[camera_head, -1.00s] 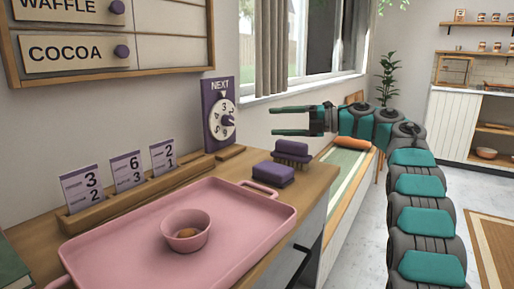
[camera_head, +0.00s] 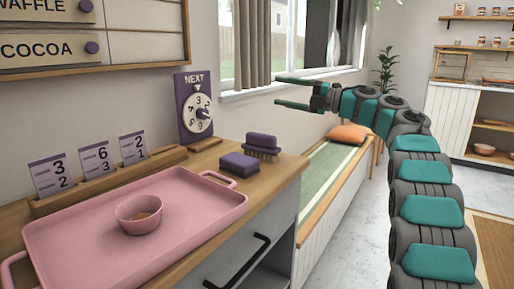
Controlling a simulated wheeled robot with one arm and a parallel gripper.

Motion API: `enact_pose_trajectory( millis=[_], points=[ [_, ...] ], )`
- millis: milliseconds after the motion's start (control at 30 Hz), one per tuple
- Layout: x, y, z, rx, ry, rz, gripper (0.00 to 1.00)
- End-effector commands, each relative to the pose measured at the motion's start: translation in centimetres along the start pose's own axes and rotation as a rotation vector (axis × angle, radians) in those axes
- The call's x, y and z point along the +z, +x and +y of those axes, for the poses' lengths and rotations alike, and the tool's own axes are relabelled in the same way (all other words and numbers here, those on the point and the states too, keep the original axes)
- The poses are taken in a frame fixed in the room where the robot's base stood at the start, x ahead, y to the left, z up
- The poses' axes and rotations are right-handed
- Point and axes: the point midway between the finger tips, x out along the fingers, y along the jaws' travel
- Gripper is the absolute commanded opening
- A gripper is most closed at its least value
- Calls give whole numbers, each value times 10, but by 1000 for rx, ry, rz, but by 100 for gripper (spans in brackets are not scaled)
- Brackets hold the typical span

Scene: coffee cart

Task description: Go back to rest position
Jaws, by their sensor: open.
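My gripper (camera_head: 293,93) is open and empty. Its two fingers point left, with a gap between them. It is in the air, in front of the window and to the right of the counter (camera_head: 262,196). It touches nothing that I can see. My arm runs from the gripper down the right side of the picture.
On the counter are a pink tray (camera_head: 60,247) with a pink bowl (camera_head: 139,216), a purple sponge (camera_head: 239,168), a purple brush (camera_head: 262,146), a card rack (camera_head: 110,180) and a purple dial (camera_head: 197,112). A bench (camera_head: 312,196) with an orange cushion (camera_head: 349,134) stands beyond. Floor (camera_head: 345,240) is clear.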

Motion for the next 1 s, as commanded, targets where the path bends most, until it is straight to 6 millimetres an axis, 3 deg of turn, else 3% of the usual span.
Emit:
enact_pose_trajectory(
  millis=[267,400,533,667,767,867,1000],
  points=[
    [39,-1,58,142,95,-250,71],
    [69,-20,90,243,199,-472,71],
    [91,-54,99,320,336,-704,71],
    [98,-97,84,365,494,-936,71],
    [89,-132,58,377,629,-1110,71],
    [67,-167,22,366,776,-1281,71],
    [13,-212,-44,304,995,-1510,71]
  ],
)
